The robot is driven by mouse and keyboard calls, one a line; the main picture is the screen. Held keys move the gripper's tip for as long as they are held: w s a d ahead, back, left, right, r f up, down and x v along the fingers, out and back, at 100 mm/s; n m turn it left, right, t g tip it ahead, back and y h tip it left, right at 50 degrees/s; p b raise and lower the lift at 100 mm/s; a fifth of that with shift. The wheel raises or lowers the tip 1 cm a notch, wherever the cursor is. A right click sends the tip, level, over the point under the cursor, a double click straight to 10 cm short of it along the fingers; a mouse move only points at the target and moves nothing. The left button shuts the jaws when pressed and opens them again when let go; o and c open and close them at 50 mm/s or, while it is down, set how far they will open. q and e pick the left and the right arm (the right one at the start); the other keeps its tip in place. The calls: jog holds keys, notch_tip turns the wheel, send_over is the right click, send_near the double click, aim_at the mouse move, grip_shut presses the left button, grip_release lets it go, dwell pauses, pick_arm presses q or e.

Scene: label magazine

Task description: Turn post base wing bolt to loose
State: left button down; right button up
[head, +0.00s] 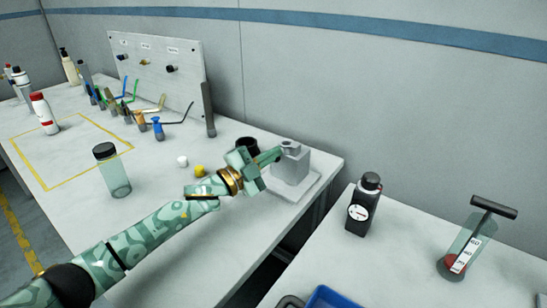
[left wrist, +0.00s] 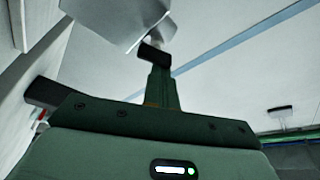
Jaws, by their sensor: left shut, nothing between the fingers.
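A grey metal block on a flat light plate, which looks like the post base (head: 292,165), stands at the right end of the left table. My left gripper (head: 280,153) reaches in from the left, with its tip close to the upper left side of the block. The gripper is shut with nothing in it. In the left wrist view, the dark fingertips (left wrist: 154,56) are just below a grey metal part (left wrist: 115,22); I cannot tell whether they touch. I cannot make out the wing bolt clearly. My right gripper is not in view.
A black round container (head: 247,146) stands just behind my left gripper. A yellow cap (head: 200,171) and a white cap (head: 182,161) lie left of it. A clear bottle (head: 115,175) stands farther left. A gap separates the right table, with a black gauge device (head: 362,207).

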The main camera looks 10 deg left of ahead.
pick_arm(q)
jog(key=shift+w+a+n+t+y+p, duration=0.15)
jog(key=shift+n+t+y+p, duration=0.15)
jog(key=shift+n, duration=0.65)
jog(key=shift+s+a+n+t+y+p, duration=0.1)
jog(key=shift+n+t+p, duration=0.2)
jog(key=shift+n, duration=0.6)
jog(key=shift+w+a+n+t+y+p, duration=0.15)
jog(key=shift+n+t, duration=0.25)
jog(key=shift+n, duration=0.55)
dwell(1.4)
dwell(1.7)
